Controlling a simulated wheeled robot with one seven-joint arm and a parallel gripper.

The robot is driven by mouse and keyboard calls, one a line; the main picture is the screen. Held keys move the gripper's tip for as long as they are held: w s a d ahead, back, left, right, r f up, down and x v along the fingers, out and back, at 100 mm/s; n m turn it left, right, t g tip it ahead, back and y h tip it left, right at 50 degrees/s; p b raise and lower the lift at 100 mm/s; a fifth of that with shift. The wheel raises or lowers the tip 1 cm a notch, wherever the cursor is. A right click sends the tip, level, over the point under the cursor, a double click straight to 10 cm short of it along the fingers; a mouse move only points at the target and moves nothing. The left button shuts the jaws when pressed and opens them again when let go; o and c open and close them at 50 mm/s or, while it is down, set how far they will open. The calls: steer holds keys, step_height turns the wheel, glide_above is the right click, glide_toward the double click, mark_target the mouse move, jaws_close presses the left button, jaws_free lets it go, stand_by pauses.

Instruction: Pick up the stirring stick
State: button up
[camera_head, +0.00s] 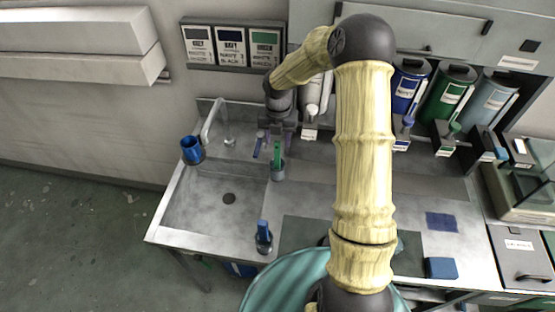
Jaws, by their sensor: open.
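A green upright stick (277,153), which looks like the stirring stick, stands in a small grey cup (278,173) at the right edge of the sink. My gripper (272,143) points down over the cup from behind, its fingers spread. A bluish finger shows left of the stick. The stick's top lies close to or between the fingers; I cannot tell whether they touch it. The other finger is hard to make out against the counter.
A blue cup (192,150) stands at the sink's left rim, beside the faucet (213,122). A dark bottle with a blue top (264,237) stands at the sink's front right. Blue, green and grey dispensers (447,95) line the back right. A blue sponge-like block (441,268) lies at the front right.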

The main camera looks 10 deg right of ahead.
mark_target(278, 147)
steer(key=f, duration=0.1)
steer(key=f+p, duration=0.1)
steer(key=f, duration=0.1)
steer(key=f+p, duration=0.1)
steer(key=shift+w+f, duration=0.25)
steer(key=shift+f, duration=0.1)
steer(key=shift+d+f, duration=0.1)
steer(key=shift+f, duration=0.1)
steer(key=shift+s+a, duration=0.15)
steer(key=shift+a, duration=0.15)
steer(key=shift+d, duration=0.1)
steer(key=shift+c, duration=0.2)
steer(key=shift+d, duration=0.1)
jaws_close()
